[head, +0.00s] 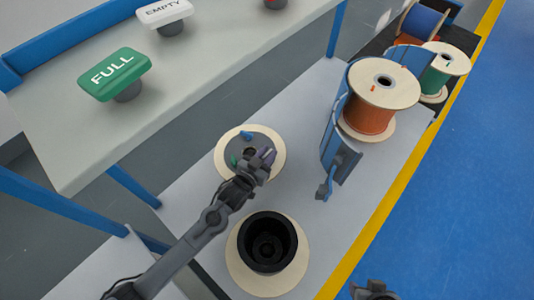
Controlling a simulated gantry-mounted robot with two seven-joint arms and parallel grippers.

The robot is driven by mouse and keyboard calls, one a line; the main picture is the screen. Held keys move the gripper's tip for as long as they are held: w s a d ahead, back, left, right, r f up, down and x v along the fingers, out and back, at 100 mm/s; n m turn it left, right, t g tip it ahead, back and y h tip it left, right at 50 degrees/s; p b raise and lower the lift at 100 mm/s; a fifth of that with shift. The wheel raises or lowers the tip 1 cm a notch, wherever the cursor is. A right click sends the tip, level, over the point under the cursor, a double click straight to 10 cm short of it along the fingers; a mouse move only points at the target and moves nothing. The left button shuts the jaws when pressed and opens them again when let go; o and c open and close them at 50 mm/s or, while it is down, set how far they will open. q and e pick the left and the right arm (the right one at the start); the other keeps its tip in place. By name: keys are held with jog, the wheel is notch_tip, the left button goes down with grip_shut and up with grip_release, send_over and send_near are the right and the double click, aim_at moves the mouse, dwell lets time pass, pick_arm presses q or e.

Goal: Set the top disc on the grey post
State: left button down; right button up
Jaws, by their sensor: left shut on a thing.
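The top disc (221,157) is a round plate with a cream rim and a grey middle, with small blue and green parts on it. It is at the centre of the head view, over the light bench. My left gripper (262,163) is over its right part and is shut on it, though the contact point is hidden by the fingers. I cannot make out the grey post clearly; a dark spot shows at the disc's middle. My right gripper (372,291) is only partly in view at the bottom edge, away from the disc, and its jaws are unclear.
A cream disc with a black hollow core (267,243) lies nearer on the bench (190,195). A blue holder (337,150) and an orange cable reel (367,115) stand at right. Green FULL (112,73) and white EMPTY (164,12) signs stand on the upper table.

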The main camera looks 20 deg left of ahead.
pick_arm(q)
jog(key=shift+f, duration=0.2)
jog(key=c, duration=1.2)
grip_release()
jog(key=shift+f, duration=0.1)
jog(key=shift+p+v, duration=0.85)
jog(key=shift+v, duration=0.1)
jog(key=p+v, duration=0.2)
jog(key=v, duration=0.1)
jog(key=shift+p, duration=0.3)
jog(key=p+v, duration=0.3)
jog(key=v, duration=0.2)
jog(key=shift+s+a+p, duration=0.1)
jog(key=shift+s+p, duration=0.45)
